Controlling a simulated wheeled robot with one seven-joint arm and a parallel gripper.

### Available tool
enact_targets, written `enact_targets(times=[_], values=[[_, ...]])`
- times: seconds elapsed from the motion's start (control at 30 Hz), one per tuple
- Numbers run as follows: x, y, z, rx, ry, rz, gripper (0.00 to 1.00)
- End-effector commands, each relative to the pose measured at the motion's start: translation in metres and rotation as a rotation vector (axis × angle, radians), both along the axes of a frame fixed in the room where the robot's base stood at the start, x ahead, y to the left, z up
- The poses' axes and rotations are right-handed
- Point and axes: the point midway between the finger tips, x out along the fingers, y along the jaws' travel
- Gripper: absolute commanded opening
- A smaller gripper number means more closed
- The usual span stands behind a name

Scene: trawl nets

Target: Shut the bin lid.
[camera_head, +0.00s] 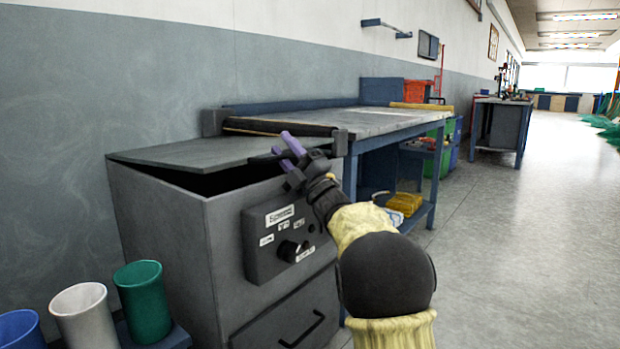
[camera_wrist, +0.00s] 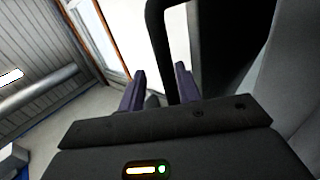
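The bin (camera_head: 170,235) is a grey metal cabinet at the left in the head view. Its flat dark lid (camera_head: 190,152) is tilted, with a dark gap showing between it and the bin's front and side rim. My gripper (camera_head: 284,143), with two purple fingers, is at the lid's right end. In the wrist view my gripper (camera_wrist: 160,78) has its fingers apart. A dark looped bar (camera_wrist: 160,50), seemingly a handle, shows between or just beyond them. I cannot tell whether the fingers touch it. A large dark surface (camera_wrist: 225,45), perhaps the lid, lies to the right.
A control box (camera_head: 290,235) with a knob and labels is on the bin's front, above a drawer handle (camera_head: 302,330). Blue, white and green cups (camera_head: 143,300) stand at the lower left. A workbench (camera_head: 385,122) adjoins behind. The floor (camera_head: 530,230) at right is clear.

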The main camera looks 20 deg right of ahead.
Motion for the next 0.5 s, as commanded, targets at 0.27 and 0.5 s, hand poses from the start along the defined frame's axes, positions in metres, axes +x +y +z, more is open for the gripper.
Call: enact_targets(times=[0.27, 0.5], values=[[-0.023, -0.02, -0.018, 0.002, -0.002, -0.006, 0.3], [-0.048, -0.04, -0.045, 0.003, 0.0, -0.009, 0.3]])
